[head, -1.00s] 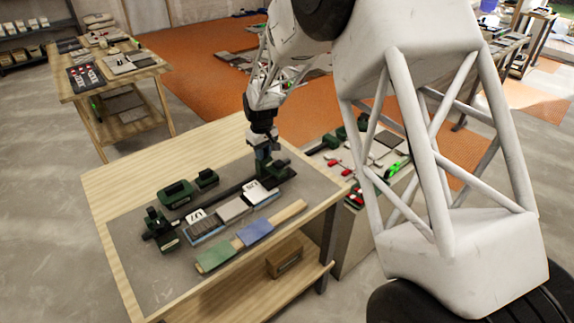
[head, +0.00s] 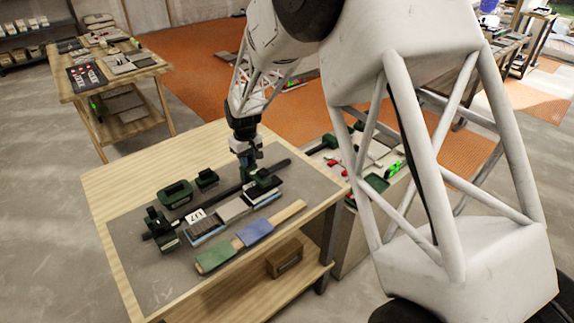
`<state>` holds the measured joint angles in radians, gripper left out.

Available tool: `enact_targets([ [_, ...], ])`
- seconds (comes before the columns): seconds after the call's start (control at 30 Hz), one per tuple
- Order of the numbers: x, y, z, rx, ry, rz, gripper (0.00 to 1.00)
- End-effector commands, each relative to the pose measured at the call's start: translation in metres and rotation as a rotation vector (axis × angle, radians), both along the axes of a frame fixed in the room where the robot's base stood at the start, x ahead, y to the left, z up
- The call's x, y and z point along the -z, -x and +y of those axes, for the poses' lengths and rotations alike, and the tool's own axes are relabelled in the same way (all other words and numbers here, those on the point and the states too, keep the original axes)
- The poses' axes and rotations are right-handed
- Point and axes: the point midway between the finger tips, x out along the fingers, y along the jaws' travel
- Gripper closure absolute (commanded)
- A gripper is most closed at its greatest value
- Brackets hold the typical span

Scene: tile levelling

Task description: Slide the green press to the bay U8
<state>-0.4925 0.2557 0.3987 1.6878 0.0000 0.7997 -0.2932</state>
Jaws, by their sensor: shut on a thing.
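The green press (head: 262,182) sits on the dark rail (head: 280,166) on the grey mat of the workbench. My gripper (head: 247,165) is above the press and shut on its upright handle; the fingertips are partly hidden. The press stands over the right-hand end of the row of tiles, and the right end of the rail is bare behind it. The white card at this right-hand bay is covered now, so I cannot read a U8 mark. Another white card (head: 195,215), apparently marked U7, lies at the left end of the tile row.
A dark green block (head: 160,229) stands at the rail's left end. Green holders (head: 175,194) stand behind the rail. A strip with green and blue pads (head: 255,231) lies in front of the tiles. The mat's front left is clear.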

Motion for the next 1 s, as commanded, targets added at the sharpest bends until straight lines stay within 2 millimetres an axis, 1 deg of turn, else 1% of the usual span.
enact_targets([
  [0.2, 0.0007, 0.0082, 0.0078, 0.0, 0.001, 0.001, 0.97],
  [0.5, 0.0007, 0.0093, 0.0088, 0.001, 0.001, 0.001, 0.97],
  [0.53, 0.0007, 0.0092, 0.0088, 0.001, 0.001, 0.001, 0.75],
  [0.67, 0.0005, 0.0091, 0.0087, 0.0, 0.0, 0.0, 0.55],
  [0.7, 0.0004, 0.0091, 0.0088, 0.0, 0.0, 0.0, 0.53],
  [1.0, -0.0008, 0.0088, 0.0088, 0.0, 0.0, 0.0, 0.53],
])
